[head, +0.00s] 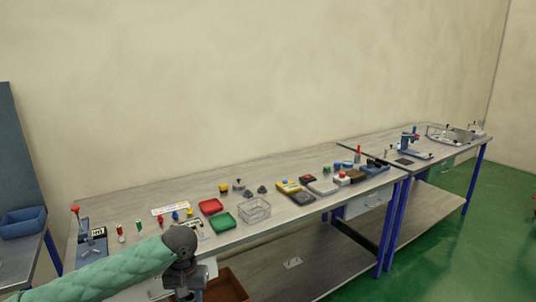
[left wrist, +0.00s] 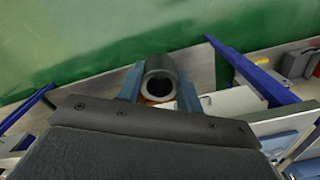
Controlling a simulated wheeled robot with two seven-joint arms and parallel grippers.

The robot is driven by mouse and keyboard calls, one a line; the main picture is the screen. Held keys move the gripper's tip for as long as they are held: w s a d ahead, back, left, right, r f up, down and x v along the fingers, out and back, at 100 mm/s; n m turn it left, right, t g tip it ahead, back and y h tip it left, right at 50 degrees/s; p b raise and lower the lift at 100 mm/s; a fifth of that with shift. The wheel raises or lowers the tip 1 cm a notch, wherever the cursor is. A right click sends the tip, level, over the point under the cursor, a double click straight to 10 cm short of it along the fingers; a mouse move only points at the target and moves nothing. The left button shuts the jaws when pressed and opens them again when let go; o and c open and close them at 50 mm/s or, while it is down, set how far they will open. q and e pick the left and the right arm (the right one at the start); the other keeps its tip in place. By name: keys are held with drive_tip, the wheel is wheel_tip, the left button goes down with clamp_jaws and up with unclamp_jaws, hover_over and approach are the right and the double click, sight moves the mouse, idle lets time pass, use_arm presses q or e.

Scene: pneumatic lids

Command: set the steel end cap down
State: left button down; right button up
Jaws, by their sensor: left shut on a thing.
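In the left wrist view a grey hollow cylinder, which I take as the steel end cap (left wrist: 160,65), sits between the two blue-grey fingers of my left gripper (left wrist: 160,86). The fingers are shut on it, and its round opening faces the camera. In the head view my left gripper (head: 184,284) is at the bottom, in front of the near bench edge, with the green-sleeved arm coming in from the left. The end cap cannot be made out there. My right gripper is not in view.
An orange-brown box (head: 228,286) is below the bench. Bare bench top lies along the back by the wall.

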use_arm(q)
drive_tip(key=s+f, duration=0.2)
drive_tip(key=f, duration=0.1)
drive_tip(key=s+f, duration=0.1)
drive_tip(key=shift+s+d+f, duration=0.2)
drive_tip(key=shift+d, duration=0.15)
drive_tip(key=shift+d, duration=0.1)
idle(0.5)
